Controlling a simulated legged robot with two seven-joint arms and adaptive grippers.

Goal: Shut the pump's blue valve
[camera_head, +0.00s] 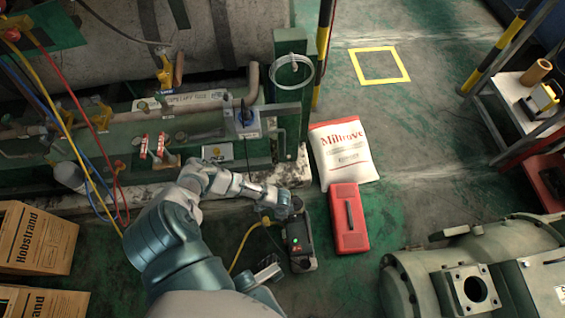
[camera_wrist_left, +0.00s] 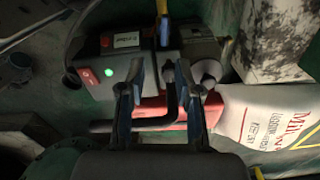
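The pump (camera_head: 298,240) is a dark, low unit on the floor with a green light. My left gripper (camera_head: 282,208) is over the pump's far end. In the left wrist view its fingers (camera_wrist_left: 153,68) are apart and empty, with the blue part just beyond the tips; contact cannot be told. A dark ridged part (camera_head: 267,272) near the bottom may be my right gripper.
A red case (camera_head: 349,218) lies right of the pump, with a white sack (camera_head: 343,153) behind it. A green machine frame (camera_head: 291,100) stands behind. Cardboard boxes (camera_head: 36,237) are at left, grey-green machinery (camera_head: 470,275) at lower right. The floor beyond the sack is clear.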

